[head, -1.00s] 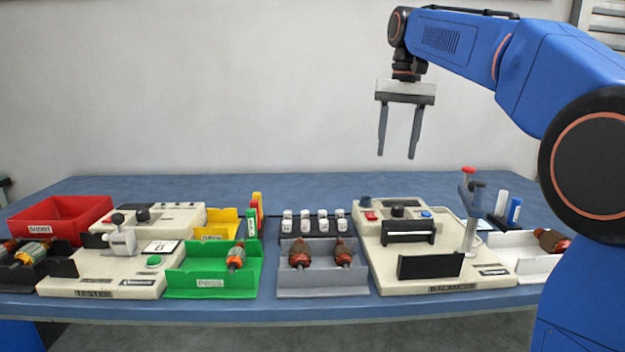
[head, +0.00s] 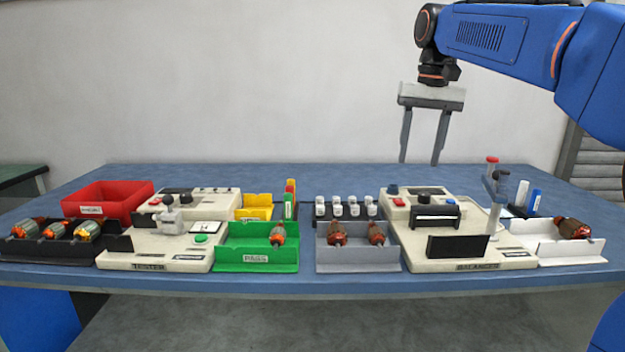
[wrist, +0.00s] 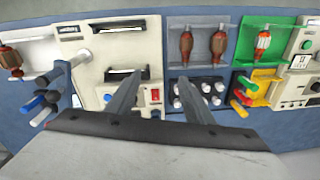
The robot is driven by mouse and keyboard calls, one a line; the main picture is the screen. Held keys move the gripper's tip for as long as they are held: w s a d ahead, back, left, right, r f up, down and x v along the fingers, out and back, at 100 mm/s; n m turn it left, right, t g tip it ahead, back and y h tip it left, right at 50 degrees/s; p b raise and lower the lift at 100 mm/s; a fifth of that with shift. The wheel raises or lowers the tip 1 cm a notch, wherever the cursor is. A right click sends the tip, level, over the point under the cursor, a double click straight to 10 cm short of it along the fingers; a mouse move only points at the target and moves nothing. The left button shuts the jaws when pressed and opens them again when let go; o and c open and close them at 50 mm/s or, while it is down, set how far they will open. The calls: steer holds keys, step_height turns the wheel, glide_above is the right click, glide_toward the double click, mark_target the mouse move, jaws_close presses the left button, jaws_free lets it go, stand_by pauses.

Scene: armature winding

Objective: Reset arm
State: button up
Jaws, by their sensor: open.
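My gripper (head: 421,160) is raised above the back of the blue workbench (head: 300,281), up against the grey wall in the head view. Its two fingers point down, spread apart, with nothing between them. In the wrist view my gripper (wrist: 160,95) also shows open and empty, with the bench items beyond the fingertips. My blue arm reaches in from the upper right of the head view.
A balancer (head: 470,262) and a tester (head: 150,255) stand on the bench. Armatures lie in the black tray (head: 60,252), green PASS tray (head: 255,258), grey tray (head: 355,260) and white tray (head: 560,252). A red bin (head: 125,200) is at left.

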steer(key=s+d+f+n+t, duration=0.1)
steer(key=s+d+f+t, duration=0.1)
steer(key=s+f, duration=1.2)
steer(key=s+d+f+n+t, duration=0.1)
steer(key=s+d+f+t, duration=0.1)
steer(key=s+f, duration=1.3)
steer(key=shift+d+f+h, duration=0.3)
steer(key=shift+d+f, duration=0.15)
steer(key=shift+d, duration=0.1)
